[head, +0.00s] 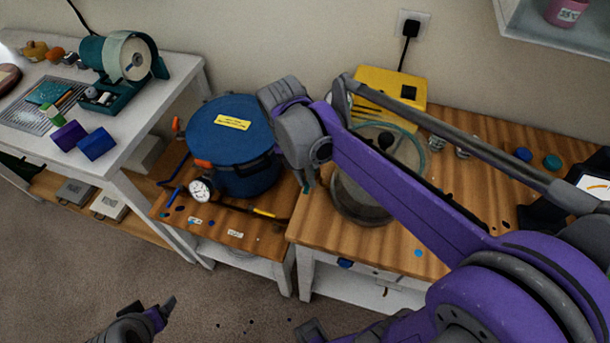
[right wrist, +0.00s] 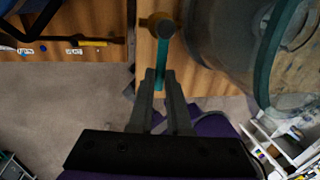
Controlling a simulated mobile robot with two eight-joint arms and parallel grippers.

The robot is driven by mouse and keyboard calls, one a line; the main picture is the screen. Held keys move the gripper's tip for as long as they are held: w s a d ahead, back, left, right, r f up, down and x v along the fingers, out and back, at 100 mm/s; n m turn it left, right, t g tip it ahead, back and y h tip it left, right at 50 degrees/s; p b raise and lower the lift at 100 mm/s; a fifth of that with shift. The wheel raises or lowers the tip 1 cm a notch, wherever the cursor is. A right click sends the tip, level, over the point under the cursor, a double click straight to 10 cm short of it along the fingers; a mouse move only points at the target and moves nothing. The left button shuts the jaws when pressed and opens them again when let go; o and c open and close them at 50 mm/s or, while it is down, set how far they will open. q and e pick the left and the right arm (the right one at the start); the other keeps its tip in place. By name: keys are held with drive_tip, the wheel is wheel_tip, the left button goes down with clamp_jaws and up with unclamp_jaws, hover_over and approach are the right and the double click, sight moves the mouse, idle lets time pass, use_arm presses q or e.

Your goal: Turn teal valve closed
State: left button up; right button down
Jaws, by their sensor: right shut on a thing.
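The teal valve handle (right wrist: 163,62) is a slim lever on a brass valve body (right wrist: 158,25), beside the clear round chamber (right wrist: 215,40). In the right wrist view the lever points from the brass body toward my right gripper (right wrist: 161,80), whose two fingers are shut on its near end. In the head view my right gripper (head: 306,182) reaches down between the blue pot and the chamber (head: 352,200); a bit of teal shows at its tips and the brass body is hidden. My left gripper (head: 152,310) is low over the carpet, away from the valve, its finger gap unclear.
A blue pressure pot (head: 238,165) with a gauge (head: 200,190) stands left on a lower wooden table. A yellow pump (head: 390,92) is behind the chamber. A white bench (head: 150,120) with a teal grinder (head: 115,65) stands far left.

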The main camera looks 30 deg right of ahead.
drive_tip(key=c, duration=0.9)
unclamp_jaws()
drive_tip(key=shift+o, duration=0.2)
drive_tip(key=shift+r, duration=0.1)
wheel_tip(320, 180, up, 10)
drive_tip(key=w+a, duration=0.1)
drive_tip(key=shift+w+a+r+p, duration=0.2)
drive_tip(key=shift+w+p, duration=0.05)
drive_tip(key=shift+p, duration=0.1)
